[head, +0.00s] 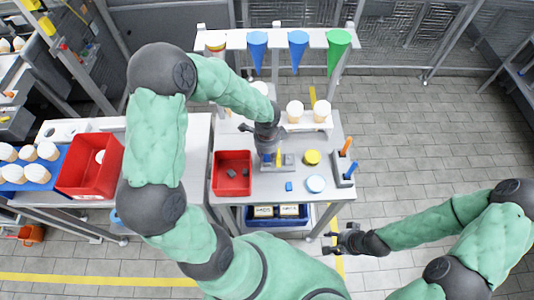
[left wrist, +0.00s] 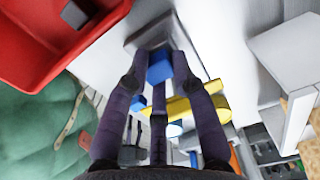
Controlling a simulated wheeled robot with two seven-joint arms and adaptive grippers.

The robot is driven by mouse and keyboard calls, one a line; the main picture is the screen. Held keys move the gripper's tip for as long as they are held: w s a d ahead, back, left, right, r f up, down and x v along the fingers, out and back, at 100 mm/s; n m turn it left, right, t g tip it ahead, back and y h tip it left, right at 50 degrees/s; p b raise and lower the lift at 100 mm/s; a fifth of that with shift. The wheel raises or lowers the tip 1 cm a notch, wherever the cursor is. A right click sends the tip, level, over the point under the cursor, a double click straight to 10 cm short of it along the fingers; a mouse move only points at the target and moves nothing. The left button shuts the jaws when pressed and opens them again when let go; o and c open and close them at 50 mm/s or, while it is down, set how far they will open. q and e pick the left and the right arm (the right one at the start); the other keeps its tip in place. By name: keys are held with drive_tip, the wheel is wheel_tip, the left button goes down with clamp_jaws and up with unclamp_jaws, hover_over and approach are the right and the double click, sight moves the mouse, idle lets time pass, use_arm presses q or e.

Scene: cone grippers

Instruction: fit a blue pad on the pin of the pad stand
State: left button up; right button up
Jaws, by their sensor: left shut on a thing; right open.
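My left gripper (head: 268,156) is shut on a blue pad (left wrist: 159,68), which shows between its fingers in the left wrist view. It is low over the table, at the grey pad stand (head: 286,160). A grey block-like part (left wrist: 148,34), likely part of the stand, lies just beyond the pad. The gripper hides much of the stand, and I cannot tell whether the pad touches the pin. Another blue pad (head: 289,186) lies on the table in front. My right gripper (head: 341,240) is open and empty, off the table's front right.
A red bin (head: 232,194) with grey pieces stands left of the stand. A yellow round piece (head: 312,157), a pale blue disc (head: 316,183) and a grey holder (head: 343,172) with orange and blue pieces are to the right. Coloured cones (head: 298,47) hang from the rear rack.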

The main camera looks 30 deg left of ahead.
use_arm(q)
drive_tip(key=shift+f, duration=0.15)
drive_tip(key=o, duration=0.9)
drive_tip(key=shift+o, duration=0.2)
drive_tip(key=shift+o, duration=0.8)
drive_tip(key=shift+w+r+p, duration=0.1)
drive_tip(key=shift+r+p, duration=0.7)
drive_tip(key=shift+r, duration=0.3)
drive_tip(key=shift+r+p, duration=1.2)
drive_tip(key=shift+r, duration=0.25)
